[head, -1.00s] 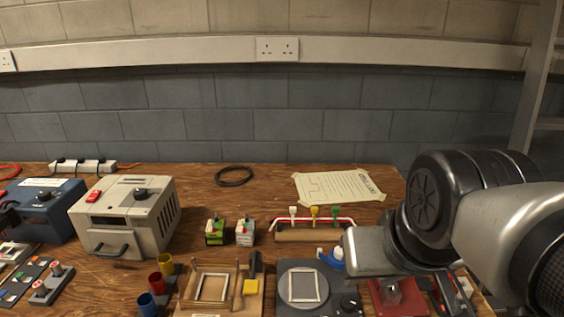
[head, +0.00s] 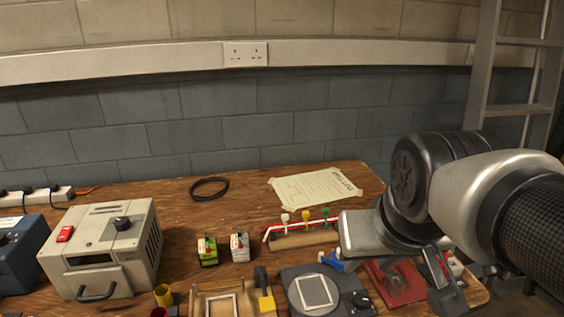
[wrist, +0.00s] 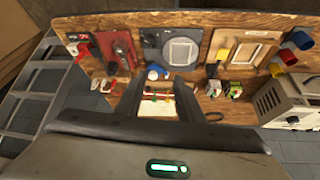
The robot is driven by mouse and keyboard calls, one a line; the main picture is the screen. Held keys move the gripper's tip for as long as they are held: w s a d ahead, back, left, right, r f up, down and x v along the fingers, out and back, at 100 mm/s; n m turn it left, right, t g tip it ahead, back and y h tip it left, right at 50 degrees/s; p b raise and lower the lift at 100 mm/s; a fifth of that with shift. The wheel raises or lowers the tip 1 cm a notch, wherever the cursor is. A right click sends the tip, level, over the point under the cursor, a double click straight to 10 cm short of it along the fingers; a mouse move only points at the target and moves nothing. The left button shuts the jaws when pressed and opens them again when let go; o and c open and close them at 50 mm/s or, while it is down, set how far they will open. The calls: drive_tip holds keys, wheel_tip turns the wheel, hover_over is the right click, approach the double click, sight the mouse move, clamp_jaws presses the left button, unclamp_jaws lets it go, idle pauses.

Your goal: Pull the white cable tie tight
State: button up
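The white cable tie (head: 285,217) stands upright at the left end of a red and white cable bundle (head: 328,219). The bundle lies on a wooden block (head: 305,240) on the bench. A yellow tie (head: 306,216) and a green tie (head: 326,212) stand to its right. My gripper (wrist: 154,83) is open and empty in the wrist view, its two dark fingers well apart. The bundle shows between them (wrist: 157,96), farther off. The white tie is too small to make out there.
A taped paper sheet (head: 314,188) and a black cable ring (head: 209,188) lie behind. Two small terminal units (head: 240,247) stand left of the block. A round dark fixture (head: 296,282), a blue item (head: 332,261) and a red plate (head: 387,285) are in front. A beige box (head: 105,255) stands left.

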drive_tip(key=w+a+r+p, duration=0.2)
drive_tip(key=w+r+p, duration=0.25)
drive_tip(key=w, duration=0.35)
drive_tip(key=n+g+y+p, duration=0.1)
drive_tip(key=n+p, duration=0.1)
drive_tip(key=p, duration=0.6)
hover_over(285, 215)
drive_tip(key=s+d, duration=0.2)
drive_tip(key=s, duration=0.6)
wheel_tip(285, 215, down, 2)
drive_tip(key=b+x, duration=0.1)
drive_tip(key=x, duration=0.5)
drive_tip(key=b+x, duration=0.1)
drive_tip(key=x, duration=0.5)
drive_tip(key=b+x, duration=0.1)
drive_tip(key=x, duration=0.5)
drive_tip(key=shift+a, duration=0.3)
clamp_jaws()
